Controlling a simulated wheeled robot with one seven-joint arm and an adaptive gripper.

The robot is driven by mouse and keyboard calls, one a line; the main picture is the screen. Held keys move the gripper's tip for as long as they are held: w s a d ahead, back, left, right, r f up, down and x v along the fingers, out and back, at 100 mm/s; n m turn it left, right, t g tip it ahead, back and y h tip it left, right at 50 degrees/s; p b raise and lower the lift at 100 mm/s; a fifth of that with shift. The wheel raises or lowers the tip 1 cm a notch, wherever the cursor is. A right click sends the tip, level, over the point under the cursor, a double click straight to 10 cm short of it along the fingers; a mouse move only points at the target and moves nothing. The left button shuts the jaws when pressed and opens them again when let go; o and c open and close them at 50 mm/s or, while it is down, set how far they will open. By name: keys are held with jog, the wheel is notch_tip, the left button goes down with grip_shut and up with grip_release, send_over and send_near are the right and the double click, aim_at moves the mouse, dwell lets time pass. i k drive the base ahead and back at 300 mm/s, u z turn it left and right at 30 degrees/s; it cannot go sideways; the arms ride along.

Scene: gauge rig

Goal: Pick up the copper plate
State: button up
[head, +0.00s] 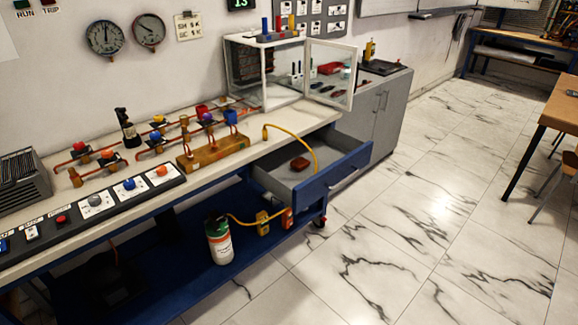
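A small reddish-brown, copper-coloured piece (300,163) lies inside the open drawer (347,175) under the right end of the workbench. It looks like the copper plate, but it is too small to be certain. A yellow hose (312,146) arches from the bench top down into or past the drawer, close to the piece. My gripper is not in view.
The blue-fronted drawer juts out over the floor. The bench (65,196) carries copper piping with valves, a wooden block (213,151) and a control panel. A glass cabinet (264,75) has its door (330,74) open. A cylinder (218,240) stands below. The marble floor (420,200) is clear.

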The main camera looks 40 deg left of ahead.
aim_at(301, 164)
jog(key=u, duration=1.4)
